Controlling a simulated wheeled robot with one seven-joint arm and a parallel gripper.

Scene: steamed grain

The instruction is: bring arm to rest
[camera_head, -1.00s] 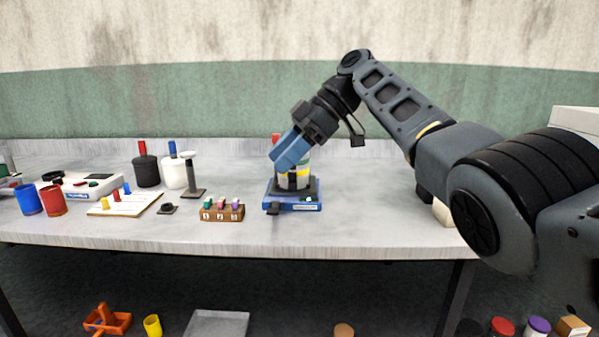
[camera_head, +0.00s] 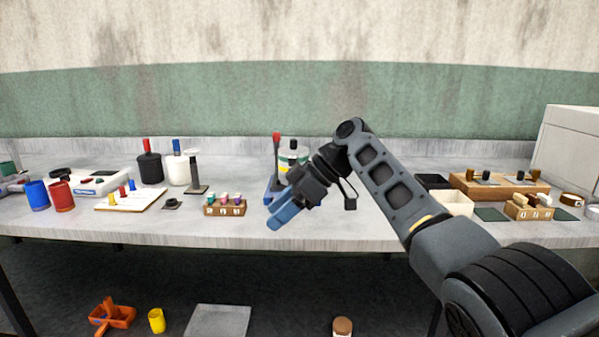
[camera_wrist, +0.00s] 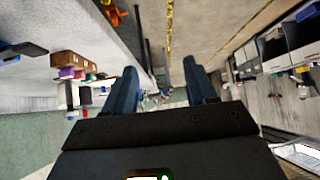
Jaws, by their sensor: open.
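The gripper and arm hide much of the device. The arm is bent, with its elbow raised above the bench top.
The grey bench (camera_head: 150,229) holds a numbered rack (camera_head: 225,208), a blue cup (camera_head: 37,195), a red cup (camera_head: 60,196) and a wooden board (camera_head: 500,185). A cream box (camera_head: 453,204) stands right of the arm. An orange holder (camera_head: 112,317) and yellow cup (camera_head: 157,320) lie below.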

